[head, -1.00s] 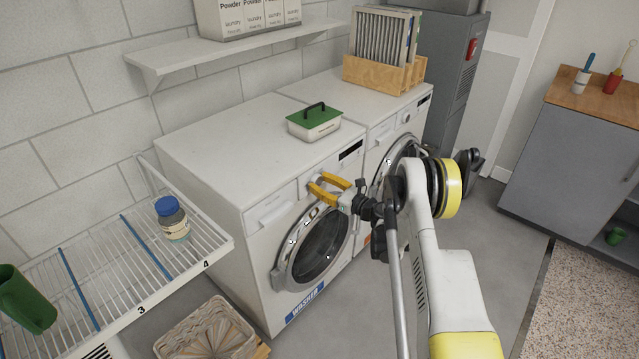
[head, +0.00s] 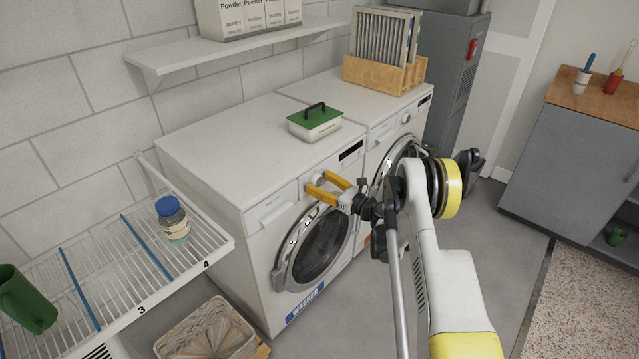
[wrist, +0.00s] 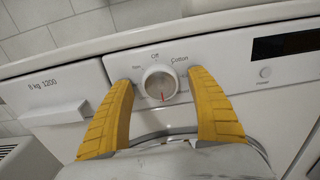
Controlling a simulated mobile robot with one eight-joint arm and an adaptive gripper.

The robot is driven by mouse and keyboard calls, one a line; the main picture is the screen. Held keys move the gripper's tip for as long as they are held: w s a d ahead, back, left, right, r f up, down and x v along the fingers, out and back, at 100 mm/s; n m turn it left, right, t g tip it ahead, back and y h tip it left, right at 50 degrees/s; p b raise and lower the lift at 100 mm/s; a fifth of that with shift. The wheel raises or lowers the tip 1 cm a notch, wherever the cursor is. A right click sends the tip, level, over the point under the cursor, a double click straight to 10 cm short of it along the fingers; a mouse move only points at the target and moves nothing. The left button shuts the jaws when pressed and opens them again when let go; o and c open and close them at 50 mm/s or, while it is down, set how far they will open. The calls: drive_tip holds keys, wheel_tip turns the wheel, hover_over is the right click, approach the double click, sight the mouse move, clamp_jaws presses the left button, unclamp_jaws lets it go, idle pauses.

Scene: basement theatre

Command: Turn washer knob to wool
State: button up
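The washer (head: 235,160) is the white front loader on the left, with a blue "WASHER" label below its round door. Its knob (wrist: 160,84) is a white dial with a red mark that points down in the wrist view. Labels "Off" above and "Cotton" at upper right are readable; another at upper left is too small to read surely, and those lower down are partly hidden. My gripper (wrist: 162,118) is open, its yellow fingers to either side of the knob with gaps. In the head view my gripper (head: 327,188) is at the washer's front panel.
A green-lidded box (head: 314,123) sits on the washer. A second machine (head: 375,125) stands to its right, with a wooden filter rack (head: 384,74) on top. A wire shelf (head: 125,265) with a blue-capped jar (head: 172,218) is at left. A basket (head: 207,328) is below.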

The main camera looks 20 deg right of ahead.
drive_tip(key=v, duration=1.2)
drive_tip(key=a+r+n+g, duration=0.3)
drive_tip(key=a+r+n, duration=0.35)
drive_tip(key=r, duration=0.35)
drive_tip(key=s+a+r+n+g+h, duration=0.3)
drive_tip(key=s+a+r+n, duration=0.4)
drive_tip(key=r+n, duration=0.1)
drive_tip(key=s+r+n+g+h, duration=0.1)
drive_tip(key=s+n+h, duration=0.2)
drive_tip(key=s+n, duration=0.4)
drive_tip(key=s+a+r+n+g+h, duration=0.1)
drive_tip(key=s+n, duration=0.7)
drive_tip(key=s, duration=1.2)
drive_tip(key=shift+s+a+r+h, duration=0.2)
drive_tip(key=shift+s+r+h, duration=0.2)
drive_tip(key=shift+h, duration=0.6)
